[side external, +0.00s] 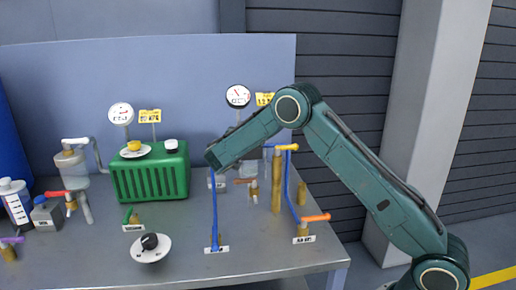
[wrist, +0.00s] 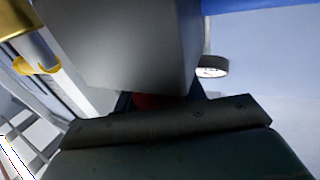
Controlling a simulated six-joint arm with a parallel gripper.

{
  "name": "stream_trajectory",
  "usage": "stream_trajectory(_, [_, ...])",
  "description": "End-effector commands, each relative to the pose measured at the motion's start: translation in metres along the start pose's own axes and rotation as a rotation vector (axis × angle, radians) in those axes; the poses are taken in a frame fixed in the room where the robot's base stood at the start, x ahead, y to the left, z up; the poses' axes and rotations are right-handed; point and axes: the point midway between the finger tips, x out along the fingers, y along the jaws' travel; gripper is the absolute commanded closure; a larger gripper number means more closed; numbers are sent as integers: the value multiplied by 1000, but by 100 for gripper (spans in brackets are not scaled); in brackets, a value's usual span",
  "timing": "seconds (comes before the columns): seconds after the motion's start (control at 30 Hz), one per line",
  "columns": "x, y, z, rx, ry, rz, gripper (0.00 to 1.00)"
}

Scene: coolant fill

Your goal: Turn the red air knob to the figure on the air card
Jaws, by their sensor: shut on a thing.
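In the wrist view a small part of the red air knob (wrist: 146,101) shows between dark finger parts of my gripper (wrist: 160,101), below a large grey block (wrist: 125,45). My gripper is shut on the knob. Most of the knob is hidden, and its setting cannot be read. In the side view my forearm hides the knob and the fingers. Two yellow cards stand at the back, a left card (side external: 150,116) and a right card (side external: 264,99) beside my elbow. Their writing is too small to read surely, so I cannot tell which is the air card.
White gauges stand at the left (side external: 121,114) and right (side external: 238,96). A green ribbed box (side external: 150,175) stands on the grey table (side external: 190,262). A black-knobbed dial (side external: 150,248), a blue pipe (side external: 214,215) and an orange-handled valve (side external: 304,228) are near the front.

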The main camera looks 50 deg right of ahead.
Motion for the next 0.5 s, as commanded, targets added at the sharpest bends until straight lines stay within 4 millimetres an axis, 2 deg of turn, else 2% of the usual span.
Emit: stream_trajectory(0.5, [0, 3, -2, 4, 3, 170, 82])
